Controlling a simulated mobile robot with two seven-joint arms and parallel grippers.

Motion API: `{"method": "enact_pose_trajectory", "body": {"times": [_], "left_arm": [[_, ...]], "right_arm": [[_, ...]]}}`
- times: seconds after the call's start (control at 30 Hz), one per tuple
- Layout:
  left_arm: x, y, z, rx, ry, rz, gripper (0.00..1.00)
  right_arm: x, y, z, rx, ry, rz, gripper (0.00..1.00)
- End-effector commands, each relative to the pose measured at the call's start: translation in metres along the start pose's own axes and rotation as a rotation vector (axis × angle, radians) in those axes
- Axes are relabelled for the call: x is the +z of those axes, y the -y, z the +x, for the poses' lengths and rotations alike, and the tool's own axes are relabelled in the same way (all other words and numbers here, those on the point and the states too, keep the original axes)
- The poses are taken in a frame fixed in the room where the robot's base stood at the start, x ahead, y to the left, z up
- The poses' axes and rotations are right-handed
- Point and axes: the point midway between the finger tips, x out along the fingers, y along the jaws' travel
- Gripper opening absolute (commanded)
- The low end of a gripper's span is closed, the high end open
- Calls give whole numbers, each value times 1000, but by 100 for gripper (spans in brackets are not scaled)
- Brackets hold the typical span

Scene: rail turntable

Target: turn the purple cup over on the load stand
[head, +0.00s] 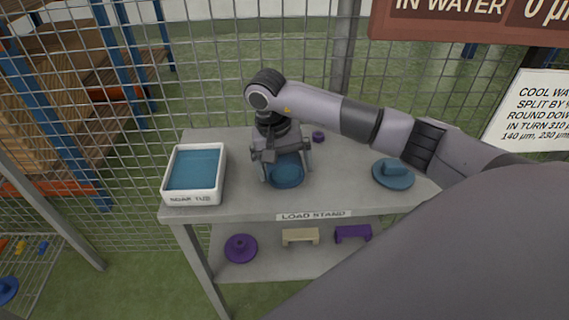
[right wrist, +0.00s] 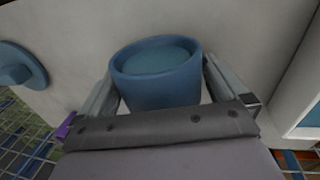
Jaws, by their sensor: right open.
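My right gripper (head: 287,178) points down over the load stand (head: 240,207), open, with its fingers on either side of a blue cup (head: 287,177). In the right wrist view, the blue cup (right wrist: 158,85) stands between the spread fingers of the gripper (right wrist: 157,90). A round, paler blue face shows inside its rim; I cannot tell whether this is liquid or a recessed base. A small purple round thing (head: 318,137) is on the stand behind and right of the gripper; I cannot tell whether it is a cup. My left gripper is not in view.
A white tub (head: 167,192) of blue water stands at the stand's left end. A blue disc with a raised grip (head: 394,174) lies on the right. The lower shelf holds a purple knobbed disc (head: 241,249), a beige bracket (head: 300,236) and a purple bracket (head: 353,233). Wire fencing stands behind.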

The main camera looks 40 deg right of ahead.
Motion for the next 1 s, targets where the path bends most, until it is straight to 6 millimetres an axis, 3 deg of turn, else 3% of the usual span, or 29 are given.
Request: {"method": "enact_pose_trajectory", "body": {"times": [0.17, 0.3, 0.37, 0.67, 1.0], "left_arm": [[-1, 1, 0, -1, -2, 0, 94], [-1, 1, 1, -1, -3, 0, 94], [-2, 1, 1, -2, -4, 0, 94], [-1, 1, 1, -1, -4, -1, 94], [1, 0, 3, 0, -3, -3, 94]], "right_arm": [[0, 0, 0, -1, 0, 0, 97], [0, 0, 0, 0, 0, 0, 53], [0, 0, -1, -1, -1, 0, 48], [-1, -1, -9, -2, -4, 2, 48], [-1, -13, -75, -2, -5, 2, 48]]}}
